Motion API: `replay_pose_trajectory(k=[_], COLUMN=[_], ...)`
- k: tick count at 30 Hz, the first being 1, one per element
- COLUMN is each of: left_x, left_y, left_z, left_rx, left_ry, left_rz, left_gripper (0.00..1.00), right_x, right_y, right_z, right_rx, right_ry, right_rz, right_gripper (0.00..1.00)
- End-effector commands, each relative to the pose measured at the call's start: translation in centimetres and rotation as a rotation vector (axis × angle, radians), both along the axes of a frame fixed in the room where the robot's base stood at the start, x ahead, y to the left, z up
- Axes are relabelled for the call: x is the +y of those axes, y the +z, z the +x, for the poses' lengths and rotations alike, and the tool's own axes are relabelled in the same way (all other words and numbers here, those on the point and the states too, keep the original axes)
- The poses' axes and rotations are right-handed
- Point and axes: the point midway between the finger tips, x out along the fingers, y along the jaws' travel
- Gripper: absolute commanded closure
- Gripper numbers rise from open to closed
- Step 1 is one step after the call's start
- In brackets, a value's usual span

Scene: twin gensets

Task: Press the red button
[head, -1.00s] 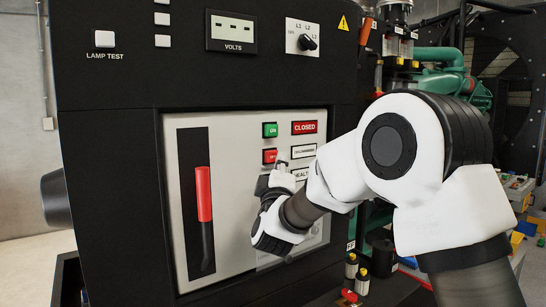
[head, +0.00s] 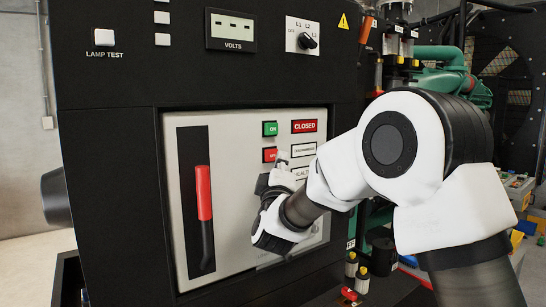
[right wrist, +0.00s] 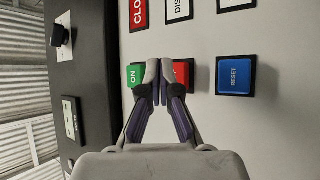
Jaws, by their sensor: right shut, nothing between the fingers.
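The red button (head: 269,155) sits on the light grey panel, just below the green ON button (head: 270,129). My right gripper (head: 281,161) is at the panel, with its fingertips just right of the red button in the head view. In the right wrist view the right gripper (right wrist: 160,72) is shut and empty. Its fingertips overlap part of the red button (right wrist: 184,72), next to the green ON button (right wrist: 136,76). I cannot tell whether they touch the red button. My left gripper is not in view.
A blue RESET button (right wrist: 235,76) is close to the red one in the wrist view. A red-handled lever (head: 204,195) stands in a black slot left of the buttons. A red CLOSED sign (head: 304,126) and white signs are to the right. A black cabinet frame surrounds the panel.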

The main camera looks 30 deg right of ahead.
Motion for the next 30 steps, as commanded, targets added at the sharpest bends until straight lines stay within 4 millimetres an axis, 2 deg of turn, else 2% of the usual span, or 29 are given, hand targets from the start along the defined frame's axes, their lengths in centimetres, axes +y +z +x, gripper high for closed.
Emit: replay_pose_trajectory(k=[30], left_x=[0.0], left_y=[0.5], left_z=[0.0], left_rx=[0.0], left_ry=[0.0], left_rz=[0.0], left_gripper=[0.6], right_x=[0.1], right_y=[0.0], right_z=[1.2], right_rx=[0.001], right_ry=[0.0], right_rz=[0.0], right_gripper=[1.0])
